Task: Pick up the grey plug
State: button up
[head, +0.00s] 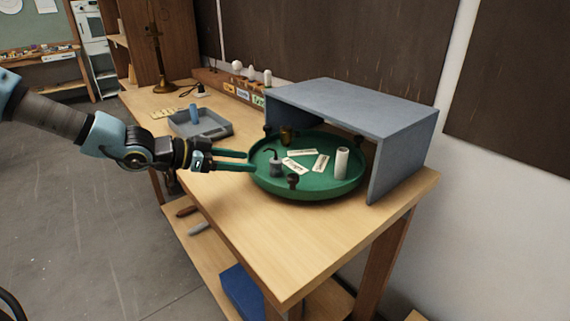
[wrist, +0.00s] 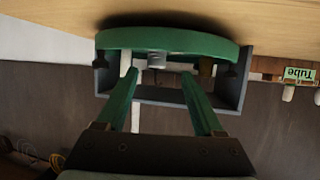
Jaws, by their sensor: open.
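The grey plug (head: 276,166), a small stubby piece with a dark hooked cord on top, stands in the round green tray (head: 310,190) near its left rim. In the wrist view a grey piece that looks like the plug (wrist: 156,59) shows at the tray, between the fingers' lines. My gripper (head: 253,161) is open and empty. Its two long green fingers reach in from the left, tips at the tray's left rim, just short of the plug. In the wrist view the gripper (wrist: 159,75) points toward the tray, fingers spread apart.
A grey shelf hood (head: 350,105) stands over the tray's back and right side. The tray also holds a white cylinder (head: 342,163), a brass piece (head: 287,136) and labels (head: 321,163). A grey bin (head: 212,129) sits behind my gripper.

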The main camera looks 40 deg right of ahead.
aim_at(275, 166)
jog(key=x, duration=0.4)
jog(key=shift+d+f+b, duration=0.15)
jog(key=shift+b, duration=0.25)
jog(key=shift+s+p+x, duration=0.15)
jog(key=shift+p+x, duration=0.05)
jog(key=shift+x, duration=1.1)
jog(key=shift+s+p+x, duration=0.1)
jog(key=shift+p+x, duration=0.05)
jog(key=shift+x, duration=1.15)
grip_shut()
